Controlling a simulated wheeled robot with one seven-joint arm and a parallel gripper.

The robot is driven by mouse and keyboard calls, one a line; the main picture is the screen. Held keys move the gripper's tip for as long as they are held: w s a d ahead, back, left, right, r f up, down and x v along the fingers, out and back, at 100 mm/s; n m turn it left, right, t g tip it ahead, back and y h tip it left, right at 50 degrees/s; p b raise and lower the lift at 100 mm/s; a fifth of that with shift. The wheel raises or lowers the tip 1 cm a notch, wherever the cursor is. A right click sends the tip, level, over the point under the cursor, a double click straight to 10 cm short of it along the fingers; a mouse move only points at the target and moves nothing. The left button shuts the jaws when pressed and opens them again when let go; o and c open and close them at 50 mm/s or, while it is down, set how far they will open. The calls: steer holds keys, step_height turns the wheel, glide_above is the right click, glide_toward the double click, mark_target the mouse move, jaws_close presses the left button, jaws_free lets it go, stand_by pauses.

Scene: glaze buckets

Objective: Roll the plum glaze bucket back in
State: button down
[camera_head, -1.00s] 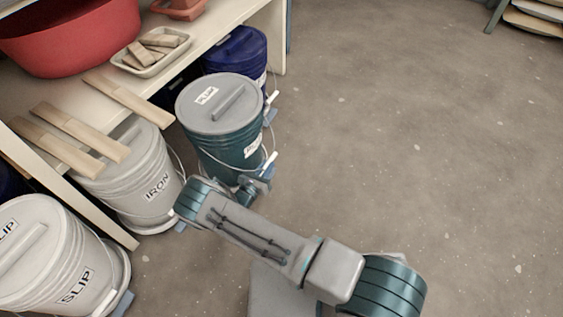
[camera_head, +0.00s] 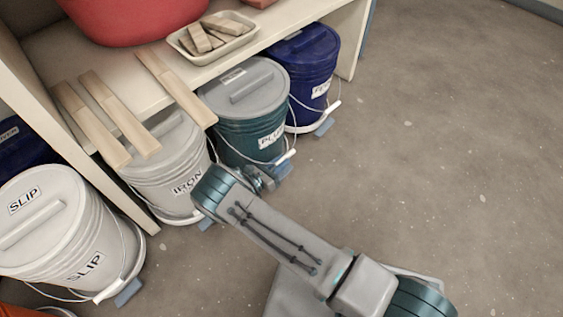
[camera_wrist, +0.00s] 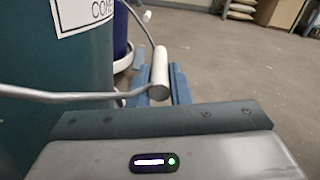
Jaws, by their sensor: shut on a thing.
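The plum glaze bucket (camera_head: 243,136) is teal with a grey lid and a white label. It stands upright in the row under the shelf, between the iron and navy buckets, its lid partly below the shelf edge. It fills the left of the wrist view (camera_wrist: 45,70). Its wire bail hangs forward with a white grip (camera_wrist: 160,76) over my jaws. The wrist view shows my jaws (camera_wrist: 163,98) partly hidden by the white grip.
The iron bucket (camera_head: 165,172) stands left and the navy bucket (camera_head: 303,70) right, both close to the plum one. A slip bucket (camera_head: 75,235) is front left. Wooden bats (camera_head: 172,85) overhang the shelf (camera_head: 75,45). The floor (camera_head: 440,140) to the right is clear.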

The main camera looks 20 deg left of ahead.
steer(key=shift+w+d+r, duration=0.1)
steer(key=shift+w+r, duration=0.15)
steer(key=shift+r, duration=0.05)
steer(key=c, duration=1.3)
jaws_free()
steer(key=shift+d, duration=0.1)
steer(key=shift+c, duration=0.2)
steer(key=shift+s+a+f, duration=0.1)
steer(key=shift+s+a, duration=0.3)
steer(key=shift+s, duration=0.15)
steer(key=p+v, duration=0.2)
steer(key=v, duration=0.9)
steer(key=shift+p, duration=0.4)
